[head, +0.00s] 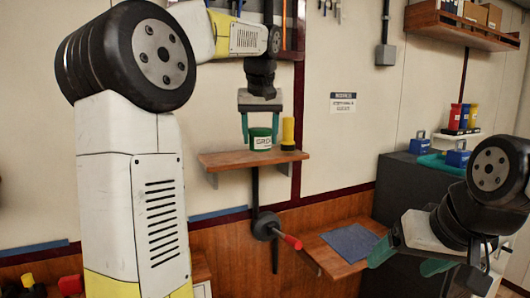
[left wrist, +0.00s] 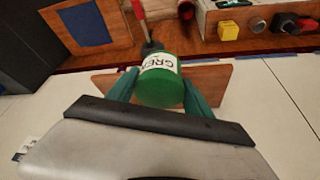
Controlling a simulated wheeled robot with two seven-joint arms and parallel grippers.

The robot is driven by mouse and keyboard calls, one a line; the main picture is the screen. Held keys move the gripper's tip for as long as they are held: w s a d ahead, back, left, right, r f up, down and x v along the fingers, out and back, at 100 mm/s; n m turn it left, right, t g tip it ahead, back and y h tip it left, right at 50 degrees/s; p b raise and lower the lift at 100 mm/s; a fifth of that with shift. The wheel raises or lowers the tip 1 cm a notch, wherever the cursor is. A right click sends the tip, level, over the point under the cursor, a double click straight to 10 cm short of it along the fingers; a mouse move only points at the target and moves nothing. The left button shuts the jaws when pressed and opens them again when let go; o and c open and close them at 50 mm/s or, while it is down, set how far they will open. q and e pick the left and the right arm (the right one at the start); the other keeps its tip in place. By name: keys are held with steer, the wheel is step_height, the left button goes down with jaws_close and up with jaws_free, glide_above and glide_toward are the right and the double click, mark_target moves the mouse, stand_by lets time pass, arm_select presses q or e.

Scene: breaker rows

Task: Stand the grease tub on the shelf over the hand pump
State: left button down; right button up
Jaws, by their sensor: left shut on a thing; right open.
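The grease tub (head: 261,139) is green with a white label. It is between the teal fingers of my left gripper (head: 261,138), which is shut on it. The tub looks upright, at or just above the small wooden shelf (head: 229,160); I cannot tell if it touches. In the left wrist view the tub (left wrist: 161,82) is between the fingers, with the shelf (left wrist: 218,80) behind it. The hand pump (head: 267,226), black with a red handle, is on the wall below the shelf. My right gripper (head: 408,261) is open and empty at the lower right.
A yellow torch (head: 288,134) with a black base stands on the shelf just right of the tub. A wooden bench with a blue mat (head: 350,243) is below right. A high shelf (head: 460,28) with boxes and a dark cabinet (head: 404,188) are at the right.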

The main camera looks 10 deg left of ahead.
arm_select(q)
steer(key=w+a, duration=0.2)
steer(key=a, duration=0.3)
steer(key=w+a+f, duration=0.1)
steer(key=w+a, duration=0.1)
steer(key=a, duration=0.2)
steer(key=w+a, duration=0.2)
steer(key=a, duration=0.3)
steer(key=shift+a+f, duration=0.2)
steer(key=shift+a, duration=0.15)
steer(key=shift+a+f, duration=0.1)
steer(key=shift+f, duration=1.65)
steer(key=shift+c, duration=2.1)
jaws_free()
steer(key=shift+f, duration=0.1)
